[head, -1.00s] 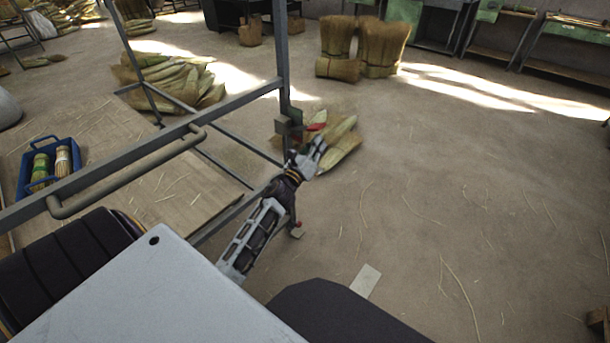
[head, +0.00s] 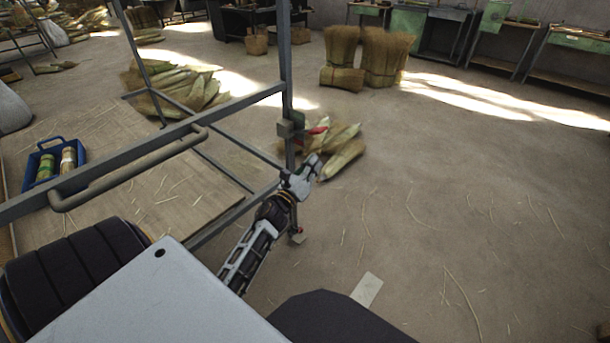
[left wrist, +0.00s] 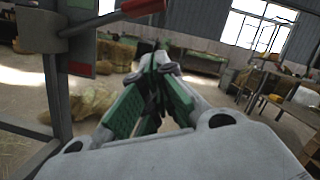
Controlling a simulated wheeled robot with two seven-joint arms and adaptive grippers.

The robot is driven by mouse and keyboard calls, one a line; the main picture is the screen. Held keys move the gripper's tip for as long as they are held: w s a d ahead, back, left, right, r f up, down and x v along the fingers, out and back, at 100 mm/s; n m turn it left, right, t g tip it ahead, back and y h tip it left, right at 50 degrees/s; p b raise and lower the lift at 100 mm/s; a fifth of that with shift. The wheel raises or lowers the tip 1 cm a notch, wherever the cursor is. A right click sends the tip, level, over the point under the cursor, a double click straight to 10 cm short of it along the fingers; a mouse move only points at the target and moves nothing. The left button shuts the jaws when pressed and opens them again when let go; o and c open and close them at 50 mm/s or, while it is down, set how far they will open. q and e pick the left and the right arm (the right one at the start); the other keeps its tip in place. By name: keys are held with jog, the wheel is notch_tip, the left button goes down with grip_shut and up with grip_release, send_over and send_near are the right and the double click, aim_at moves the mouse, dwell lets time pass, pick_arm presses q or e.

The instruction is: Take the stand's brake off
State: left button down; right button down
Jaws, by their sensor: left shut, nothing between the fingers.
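The stand is a grey metal frame (head: 286,70) on the left, with a bent tube handle along its near bar. A lever with a red handle (head: 318,130) sticks out to the right from a bracket on its upright post. The red handle also shows at the top of the left wrist view (left wrist: 143,7), with the bracket at its left. My right gripper is out of view.
Loose broom fibre (head: 343,158) lies on the floor behind the gripper. A blue crate (head: 42,182) with rolls stands on a board at left. Broom bundles (head: 385,57) and workbenches (head: 430,30) stand at the back. The floor at right is mostly clear.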

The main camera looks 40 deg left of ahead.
pick_arm(q)
jog(key=shift+v, duration=2.4)
jog(key=shift+a, duration=0.1)
